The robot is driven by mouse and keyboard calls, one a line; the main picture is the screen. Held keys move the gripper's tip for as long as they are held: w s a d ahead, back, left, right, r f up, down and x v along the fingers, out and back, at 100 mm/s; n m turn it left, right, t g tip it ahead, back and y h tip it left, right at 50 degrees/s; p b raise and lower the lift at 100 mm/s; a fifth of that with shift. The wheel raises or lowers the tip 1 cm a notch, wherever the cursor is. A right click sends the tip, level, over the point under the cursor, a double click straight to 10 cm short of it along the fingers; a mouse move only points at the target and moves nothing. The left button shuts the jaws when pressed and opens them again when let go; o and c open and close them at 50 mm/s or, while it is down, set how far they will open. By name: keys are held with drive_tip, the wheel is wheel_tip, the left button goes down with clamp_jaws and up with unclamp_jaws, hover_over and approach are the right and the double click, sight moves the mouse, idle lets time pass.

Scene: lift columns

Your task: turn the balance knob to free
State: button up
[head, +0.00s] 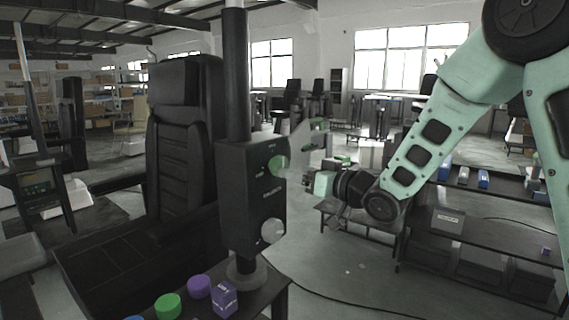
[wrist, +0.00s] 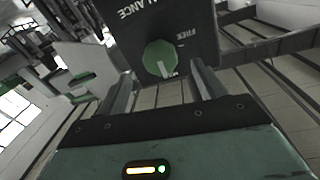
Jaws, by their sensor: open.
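The dark control box (head: 252,200) hangs on a black column, with a green knob (head: 278,166) above its balance lettering and a pale knob lower down. In the wrist view the box face (wrist: 190,22) is upside down. There the green balance knob (wrist: 160,58) bears a white mark toward its lower right, and the FREE lettering is at its upper right. My gripper (wrist: 163,82) is open and empty. Its two fingers stand on either side of the knob in the picture, just short of it. I cannot tell whether they touch it.
Purple (head: 199,286) and green (head: 168,306) round pieces and a small purple box (head: 224,299) stand on the ledge at the column's foot. A black seat (head: 186,140) is left of the column. A dark bench (head: 470,235) is at the right.

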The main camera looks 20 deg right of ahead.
sight(278, 166)
drive_tip(key=shift+p+x, duration=0.6)
drive_tip(key=shift+x, duration=2.05)
drive_tip(key=c, duration=1)
